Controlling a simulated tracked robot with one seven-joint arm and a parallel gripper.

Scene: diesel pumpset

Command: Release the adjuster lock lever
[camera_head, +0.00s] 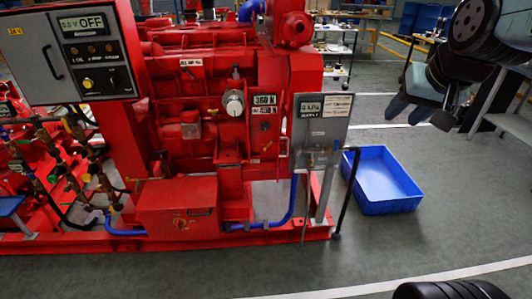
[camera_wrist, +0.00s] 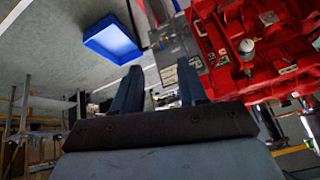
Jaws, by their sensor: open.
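The red diesel pumpset (camera_head: 190,140) fills the left and middle of the head view; it also shows at the upper right in the wrist view (camera_wrist: 285,60). A round white knob (camera_head: 234,103) sits on its front, beside a label reading 360 N (camera_head: 264,100). The knob also shows in the wrist view (camera_wrist: 246,48). I cannot tell which small part is the adjuster lock lever. My gripper (camera_head: 407,112) is at the upper right, well to the right of the pumpset and apart from it. Its two fingers are spread with nothing between them, as the wrist view (camera_wrist: 160,70) shows.
A grey gauge panel (camera_head: 320,125) stands at the pumpset's right end. A blue bin (camera_head: 385,185) lies on the floor right of it. A grey control box reading OFF (camera_head: 70,55) is at upper left. Open floor (camera_head: 450,215) lies at right.

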